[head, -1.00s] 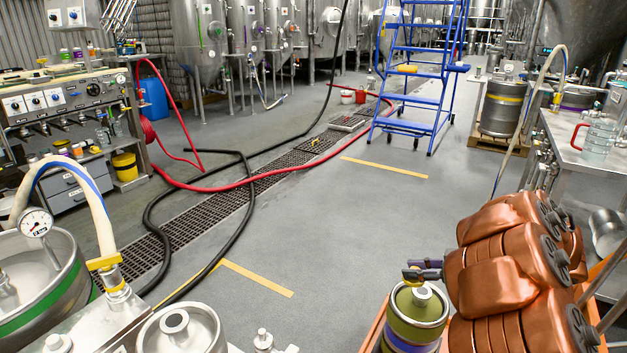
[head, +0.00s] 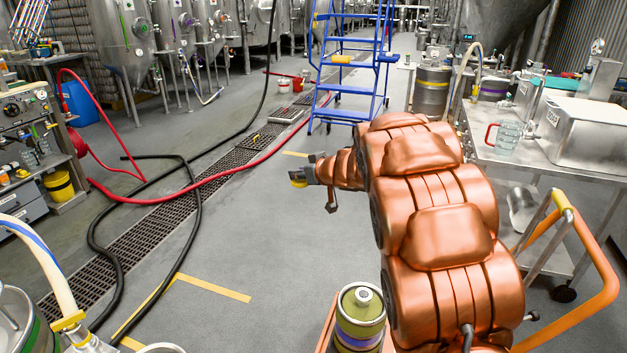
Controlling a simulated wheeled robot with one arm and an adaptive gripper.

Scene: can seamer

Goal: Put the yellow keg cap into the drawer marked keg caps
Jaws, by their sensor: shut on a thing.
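My gripper (head: 302,175) is raised over the floor at mid-picture, at the end of my copper-coloured arm. It is shut on the yellow keg cap (head: 298,180), which shows as a small yellow piece at its left end. Part of the cap is hidden by the fingers. Grey drawers (head: 28,200) show at the left edge under the tap bench, far to the left of my gripper. They look closed, and their labels are too small to read.
An olive keg (head: 360,303) stands below my arm. Black and red hoses cross the floor and drain grate (head: 150,243) between my gripper and the bench. A yellow bucket (head: 59,186) stands beside the drawers. A blue ladder (head: 345,70) stands behind.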

